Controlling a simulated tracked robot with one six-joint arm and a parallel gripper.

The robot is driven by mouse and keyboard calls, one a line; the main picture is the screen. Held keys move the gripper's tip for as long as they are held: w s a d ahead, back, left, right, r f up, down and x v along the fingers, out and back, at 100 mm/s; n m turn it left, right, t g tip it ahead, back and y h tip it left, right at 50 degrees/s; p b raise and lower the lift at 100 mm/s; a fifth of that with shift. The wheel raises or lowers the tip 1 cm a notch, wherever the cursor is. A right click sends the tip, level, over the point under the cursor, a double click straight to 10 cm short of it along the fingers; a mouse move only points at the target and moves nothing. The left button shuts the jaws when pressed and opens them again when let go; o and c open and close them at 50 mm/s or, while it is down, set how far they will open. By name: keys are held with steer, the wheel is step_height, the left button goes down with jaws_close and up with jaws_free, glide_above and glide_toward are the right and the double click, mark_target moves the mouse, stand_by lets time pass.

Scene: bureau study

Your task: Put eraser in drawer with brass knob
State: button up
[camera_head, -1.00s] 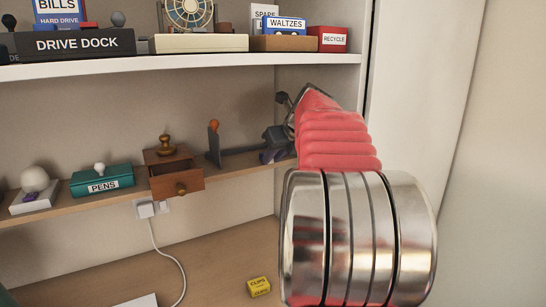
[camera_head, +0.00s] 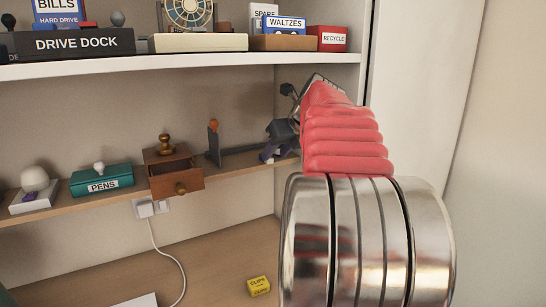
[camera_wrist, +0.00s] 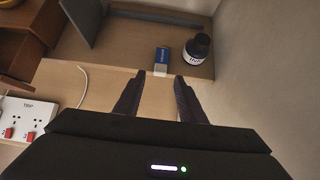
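The blue-and-white eraser (camera_wrist: 161,60) stands or lies on the wooden shelf in the wrist view, just beyond my fingertips. My gripper (camera_wrist: 160,75) is open, its two dark fingers apart and pointing toward the eraser, nothing between them. In the head view my gripper (camera_head: 272,152) is at the right end of the middle shelf, partly hidden by my arm, and I cannot make out the eraser there. The small wooden drawer (camera_head: 177,182) with a brass knob (camera_head: 181,188) is pulled open on that shelf, left of my gripper. A brown wooden part at the wrist view's left edge seems to belong to it.
A dark ink bottle (camera_wrist: 197,48) stands close right of the eraser. A grey upright plate (camera_head: 214,145) stands between drawer and gripper. A teal PENS box (camera_head: 101,180) is left of the drawer. The upper shelf (camera_head: 180,67) overhangs. A yellow clips box (camera_head: 258,286) lies on the desk.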

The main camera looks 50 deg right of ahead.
steer(key=v, duration=0.4)
steer(key=shift+a, duration=0.1)
stand_by(0.7)
steer(key=s+a+f+n+g+y, duration=0.1)
steer(key=a+f+n, duration=0.3)
steer(key=a+n, duration=0.8)
steer(key=s+a+f+n+g+y, duration=0.1)
steer(key=a+f+n, duration=0.5)
steer(key=a, duration=0.9)
steer(key=s+a+f+n+g, duration=0.1)
steer(key=s+a+f+n, duration=1.1)
steer(key=n, duration=0.9)
steer(key=s+a, duration=0.1)
steer(key=a, duration=0.2)
steer(key=shift+s+n+y, duration=0.3)
steer(key=shift+y, duration=0.1)
steer(key=shift+o, duration=0.5)
steer(key=shift+a, duration=0.1)
